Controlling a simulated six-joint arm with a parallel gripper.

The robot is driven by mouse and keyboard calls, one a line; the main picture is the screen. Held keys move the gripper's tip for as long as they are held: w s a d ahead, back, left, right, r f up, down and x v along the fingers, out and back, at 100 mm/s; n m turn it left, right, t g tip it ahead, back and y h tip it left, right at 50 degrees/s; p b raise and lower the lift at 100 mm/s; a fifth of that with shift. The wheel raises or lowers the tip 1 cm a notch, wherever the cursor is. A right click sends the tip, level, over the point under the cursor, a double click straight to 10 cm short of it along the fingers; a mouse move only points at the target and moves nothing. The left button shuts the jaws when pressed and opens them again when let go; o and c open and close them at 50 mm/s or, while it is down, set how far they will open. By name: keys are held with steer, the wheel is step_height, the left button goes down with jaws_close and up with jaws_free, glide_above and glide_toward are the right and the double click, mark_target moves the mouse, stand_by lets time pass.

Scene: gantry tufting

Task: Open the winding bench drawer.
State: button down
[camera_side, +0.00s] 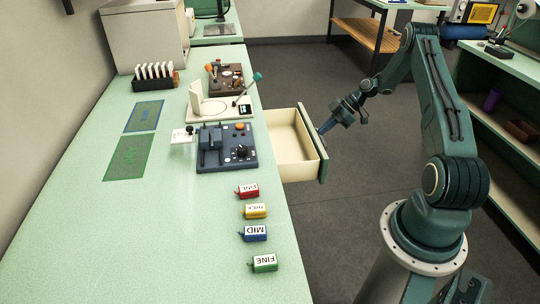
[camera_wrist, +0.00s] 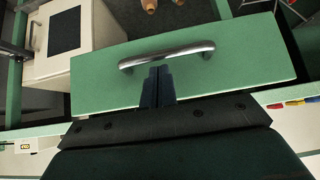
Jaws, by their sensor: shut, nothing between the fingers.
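The winding bench drawer (camera_side: 292,145) stands pulled out from the bench's right side in the side view. Its cream inside is visible and looks empty. Its green front (camera_wrist: 235,70) fills the middle of the wrist view and carries a curved silver handle (camera_wrist: 190,48). My gripper (camera_side: 323,130) is at the outer face of the drawer front. In the wrist view its dark fingers (camera_wrist: 157,70) are together, with their tips at the middle of the handle. Whether they touch the handle is unclear. Nothing shows between the fingers.
The green bench top (camera_side: 190,230) holds a blue-grey device (camera_side: 225,150), a cream stand (camera_side: 215,107), a brown device (camera_side: 227,80) and several coloured labelled blocks (camera_side: 255,233). Shelving (camera_side: 500,140) stands at right. Dark floor (camera_side: 320,85) is open around the drawer.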

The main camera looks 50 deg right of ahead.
step_height(320, 180, up, 9)
steer(key=s+d, duration=0.1)
steer(key=shift+s+d, duration=0.15)
steer(key=c, duration=1.5)
jaws_free()
steer(key=r+m+g+h, duration=0.1)
steer(key=m, duration=0.5)
steer(key=r+m+g+h, duration=0.1)
steer(key=m+g+h, duration=0.1)
steer(key=m, duration=0.4)
steer(key=r+m+g+h, duration=0.1)
steer(key=m, duration=0.5)
steer(key=shift+s+a+r+h, duration=0.3)
steer(key=shift+a, duration=0.05)
steer(key=shift+f, duration=0.15)
steer(key=x, duration=1.3)
steer(key=shift+s+f, duration=0.2)
steer(key=shift+f, duration=0.1)
